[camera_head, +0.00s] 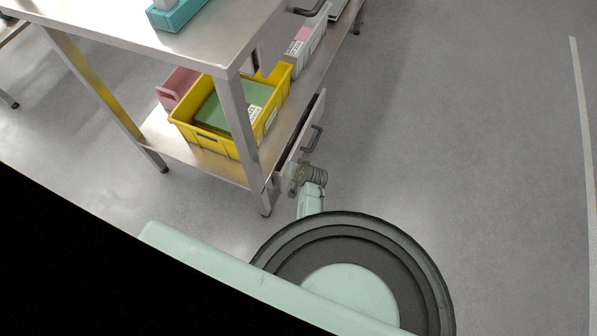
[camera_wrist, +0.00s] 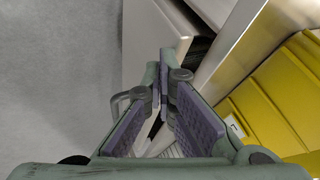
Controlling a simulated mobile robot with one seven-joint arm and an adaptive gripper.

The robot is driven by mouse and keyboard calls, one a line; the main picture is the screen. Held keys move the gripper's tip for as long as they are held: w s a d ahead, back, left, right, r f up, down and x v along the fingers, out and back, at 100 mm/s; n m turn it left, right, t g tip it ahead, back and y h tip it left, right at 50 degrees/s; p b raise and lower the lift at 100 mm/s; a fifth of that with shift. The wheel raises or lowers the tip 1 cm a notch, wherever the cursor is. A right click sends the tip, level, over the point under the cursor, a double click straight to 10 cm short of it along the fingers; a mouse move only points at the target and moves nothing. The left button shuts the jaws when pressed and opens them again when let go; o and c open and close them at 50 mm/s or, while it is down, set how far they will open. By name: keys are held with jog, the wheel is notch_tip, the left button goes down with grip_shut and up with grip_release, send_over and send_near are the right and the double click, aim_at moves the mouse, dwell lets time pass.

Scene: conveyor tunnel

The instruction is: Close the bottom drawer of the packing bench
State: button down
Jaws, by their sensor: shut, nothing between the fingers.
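The packing bench (camera_head: 140,22) is a metal table with a lower shelf. Its bottom drawer (camera_head: 292,157) is under that shelf; its pale front carries a dark bar handle (camera_head: 312,138) and stands a little out from the bench. In the wrist view the pale drawer (camera_wrist: 150,38) shows beyond the fingers, with a dark gap between it and the metal edge. My gripper (camera_wrist: 164,68) is shut and empty, with its tips close to the drawer. I cannot tell whether they touch it. In the head view my arm's end is at the near end of the drawer front, and the fingers are hidden.
A yellow bin (camera_head: 213,143) with a green item stands on the lower shelf; it also shows in the wrist view (camera_wrist: 272,100). A pink bin (camera_head: 172,88) and a grey bin (camera_head: 310,42) are near it. A bench leg (camera_head: 233,110) stands close by. The floor to the right is clear.

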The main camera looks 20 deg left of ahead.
jog(key=shift+a, duration=0.9)
jog(key=shift+d, duration=0.15)
